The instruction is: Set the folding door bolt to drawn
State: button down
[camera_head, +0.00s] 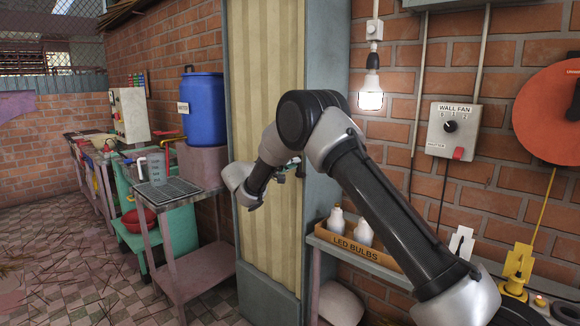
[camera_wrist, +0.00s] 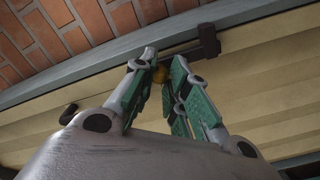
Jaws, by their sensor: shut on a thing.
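The folding door (camera_head: 268,90) is a tall, pleated beige panel in a grey frame, in the middle of the head view. In the wrist view its pleats (camera_wrist: 260,85) run beside the grey frame. The door bolt (camera_wrist: 190,50) is a dark brown bar with a bracket at its right end, close to the frame. A round brass-coloured knob (camera_wrist: 160,74) shows between the fingers. My gripper (camera_wrist: 165,63), with green finger pads, is shut on this knob. In the head view my gripper (camera_head: 295,165) is small and mostly hidden by my arm.
A shelf with an LED bulbs box (camera_head: 350,249) stands right of the door. A lit bulb (camera_head: 370,100) and a wall fan switch box (camera_head: 452,131) are on the brick wall. A metal table (camera_head: 190,262) and blue barrel (camera_head: 203,110) stand to the left.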

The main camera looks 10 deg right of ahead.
jog(key=c, duration=1.3)
grip_release()
jog(key=shift+c, duration=0.2)
jog(key=v, duration=1.2)
jog(key=shift+c, duration=0.4)
